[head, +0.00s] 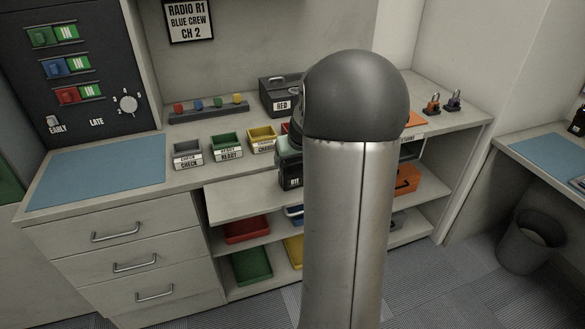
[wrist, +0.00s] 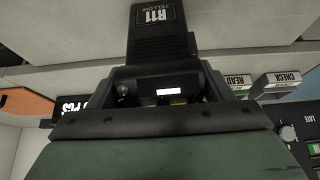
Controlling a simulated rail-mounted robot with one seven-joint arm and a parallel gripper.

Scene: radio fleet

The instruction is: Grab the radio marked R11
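The black radio marked R11 YELLOW (wrist: 160,46) is at the top centre of the wrist view, its label facing the camera. In the head view a black radio (head: 290,170) with a small, partly cut-off label shows just left of my arm, at the front of the counter; it appears to be the same one. My gripper is mostly hidden behind my arm in the head view. A dark bar and green body fill the bottom of the wrist view, close to the radio.
Grey (head: 188,155), green (head: 227,147) and yellow (head: 262,140) labelled bins stand left of the radio. A black box marked RED (head: 281,97) is behind. A pull-out shelf (head: 245,198) juts out below. The blue mat (head: 95,177) at left is clear. Padlocks (head: 433,104) stand at right.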

